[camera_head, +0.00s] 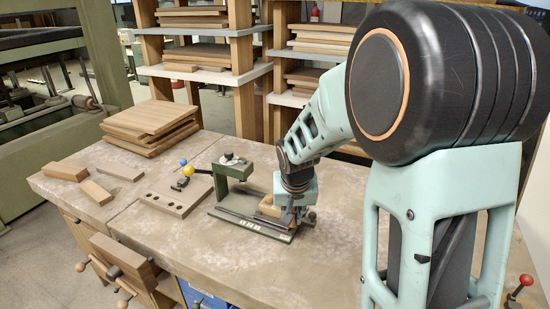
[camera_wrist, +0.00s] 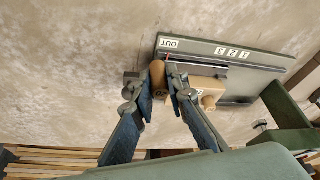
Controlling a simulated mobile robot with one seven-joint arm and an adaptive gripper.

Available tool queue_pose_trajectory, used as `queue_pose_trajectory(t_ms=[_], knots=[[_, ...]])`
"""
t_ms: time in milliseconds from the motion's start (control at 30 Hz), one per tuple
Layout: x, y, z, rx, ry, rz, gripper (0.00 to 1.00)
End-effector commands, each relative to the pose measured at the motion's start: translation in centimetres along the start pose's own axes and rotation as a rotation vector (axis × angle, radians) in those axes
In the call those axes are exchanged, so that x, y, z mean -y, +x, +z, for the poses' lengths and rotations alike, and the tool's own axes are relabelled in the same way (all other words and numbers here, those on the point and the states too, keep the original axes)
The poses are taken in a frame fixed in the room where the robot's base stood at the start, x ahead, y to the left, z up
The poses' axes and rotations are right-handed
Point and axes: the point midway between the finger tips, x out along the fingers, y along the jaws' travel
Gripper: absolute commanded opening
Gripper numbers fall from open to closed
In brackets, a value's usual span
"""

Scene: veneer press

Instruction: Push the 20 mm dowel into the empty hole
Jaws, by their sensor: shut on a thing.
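My gripper (camera_wrist: 157,82) is shut on a short round wooden dowel (camera_wrist: 158,72), which stands between the fingertips in the wrist view. In the head view my gripper (camera_head: 290,217) is at the right end of a green fixture (camera_head: 250,225), and the dowel cannot be made out there. The fixture's base (camera_wrist: 270,57) carries white labels "OUT", "1", "2" and "3"; the dowel is beside its OUT end. A pale wooden block (camera_wrist: 203,86) with a round peg-like end sits on the fixture. A flat board (camera_head: 172,207) with several dark round holes lies left of the fixture; hole sizes cannot be told.
A lever with blue and yellow balls (camera_head: 187,170) is beside the fixture's upright. Stacked wooden panels (camera_head: 150,128) and loose blocks (camera_head: 65,171) lie at the table's left. The front of the tabletop (camera_head: 250,262) is clear. Shelves of boards (camera_head: 200,68) stand behind.

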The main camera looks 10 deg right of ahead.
Motion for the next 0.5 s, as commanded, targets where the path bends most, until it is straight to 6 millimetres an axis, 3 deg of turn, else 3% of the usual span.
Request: queue_pose_trajectory(t_ms=[33, 100, 500], knots=[[0.1, -1.4, -1.5, 0.006, 0.02, 0.011, 0.05], [0.3, -1.6, -2.9, 0.006, 0.052, 0.026, 0.05], [1.5, -1.7, -9.2, -0.012, 0.229, 0.082, 0.05]])
